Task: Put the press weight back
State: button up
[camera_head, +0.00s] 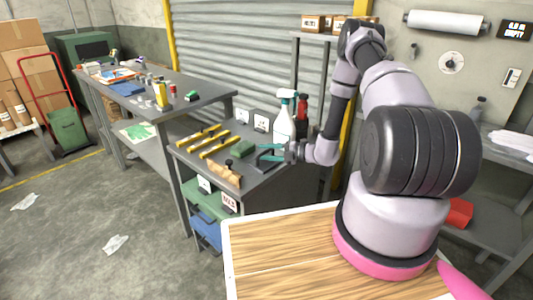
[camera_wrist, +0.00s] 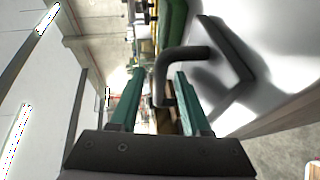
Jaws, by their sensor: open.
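My gripper (camera_head: 268,153) reaches over the near grey workbench, its two teal fingers apart. In the wrist view my gripper (camera_wrist: 160,100) is open, with a dark bent handle (camera_wrist: 185,55) lying across and between the fingers' line. The handle stands beside a shiny pale surface on the right; I take it to be the press weight's handle, but its body is not clear. I cannot tell whether the fingers touch it. In the head view my gripper hides most of that spot.
A wooden-topped table (camera_head: 275,245) is in front.

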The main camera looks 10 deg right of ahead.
jog(key=v, duration=1.2)
jog(key=s+a+r+n+g+h, duration=0.1)
jog(key=s+a+r+n+g, duration=0.15)
jog(key=r+n, duration=0.55)
jog(key=s+a+r+n+g+h, duration=0.1)
jog(key=s+a+r+n+g, duration=0.3)
jog(key=r, duration=0.6)
jog(key=r+n+g+h, duration=0.1)
jog(key=r+n, duration=0.7)
jog(key=s+d+r+n+t+h, duration=0.2)
jog(key=s+r+n+t+h, duration=0.4)
jog(key=s+r+n, duration=1.1)
notch_tip(320, 180, up, 2)
jog(key=n+h, duration=0.2)
jog(key=shift+s+h, duration=0.4)
jog(key=shift+r+t, duration=0.1)
jog(key=shift+t, duration=0.15)
